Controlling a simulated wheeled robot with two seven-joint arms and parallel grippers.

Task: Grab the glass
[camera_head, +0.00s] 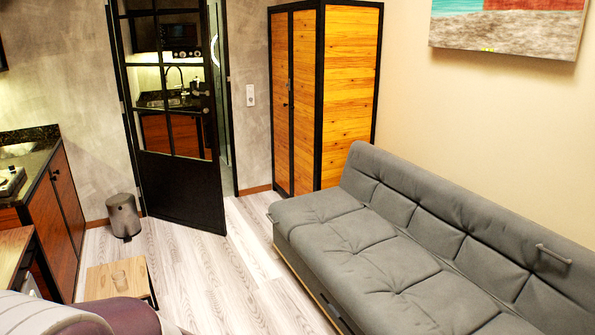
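A small clear glass (119,277) stands on a low wooden stool or side table (98,279) at the lower left. The glass is see-through and small in the picture, so I cannot tell whether it holds anything. Neither of my grippers shows in the head view.
A rounded purple and pale-striped shape (125,313) fills the bottom left, just in front of the stool. A grey sofa (375,240) lines the right wall. A bin (123,215) stands near the black glazed door (180,185). Wooden floor (220,270) between stool and sofa is clear.

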